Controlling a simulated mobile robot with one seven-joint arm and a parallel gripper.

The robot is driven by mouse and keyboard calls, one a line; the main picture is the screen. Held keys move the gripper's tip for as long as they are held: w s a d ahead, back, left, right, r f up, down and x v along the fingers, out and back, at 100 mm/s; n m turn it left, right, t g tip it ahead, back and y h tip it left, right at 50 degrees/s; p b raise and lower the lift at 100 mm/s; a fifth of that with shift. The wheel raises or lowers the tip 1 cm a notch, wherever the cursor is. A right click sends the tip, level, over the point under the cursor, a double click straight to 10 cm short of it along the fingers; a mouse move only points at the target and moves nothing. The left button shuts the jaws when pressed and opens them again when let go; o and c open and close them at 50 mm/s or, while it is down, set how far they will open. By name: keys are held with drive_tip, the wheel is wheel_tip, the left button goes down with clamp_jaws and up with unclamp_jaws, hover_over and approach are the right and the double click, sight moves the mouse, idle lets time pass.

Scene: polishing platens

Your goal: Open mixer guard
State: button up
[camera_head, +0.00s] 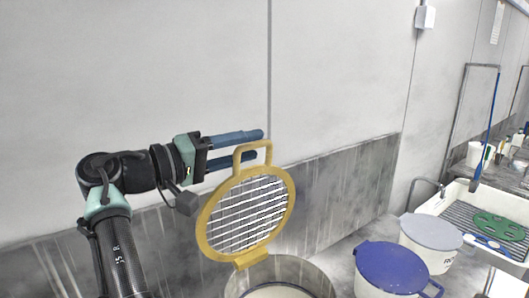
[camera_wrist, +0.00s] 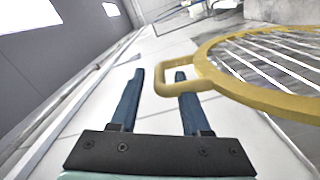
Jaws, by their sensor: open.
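The mixer guard (camera_head: 284,204) is a round yellow ring with a wire grille and a yellow loop handle at its top. It stands tilted up over the rim of a large grey bowl (camera_head: 318,275) holding pale content. The guard also shows in the wrist view (camera_wrist: 218,77) at the right. My gripper (camera_head: 258,145) has two blue fingers and is open beside the handle, at the guard's upper edge. In the wrist view, my gripper (camera_wrist: 161,85) has the handle by its right finger, which is partly behind the loop. I cannot tell whether they touch.
A blue-lidded bucket (camera_head: 392,267) and a white-lidded bucket (camera_head: 432,232) stand right of the bowl. A sink (camera_head: 450,205) with a green disc (camera_head: 497,228) is farther right. A grey wall with a splash panel (camera_head: 350,190) is behind the guard.

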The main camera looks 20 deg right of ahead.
drive_tip(key=b+v, duration=0.2)
drive_tip(key=v, duration=0.6)
drive_tip(key=shift+b, duration=0.3)
drive_tip(key=s+a+r+t+y, duration=0.1)
drive_tip(key=s+r+t+y, duration=0.6)
drive_tip(key=s+t, duration=0.3)
drive_tip(key=s+a+r+n+t+y, duration=0.1)
drive_tip(key=s+r+t+y, duration=0.7)
drive_tip(key=s+t+y, duration=0.2)
drive_tip(key=shift+s+a+t, duration=0.2)
drive_tip(key=shift+s+t, duration=0.4)
drive_tip(key=shift+s, duration=0.2)
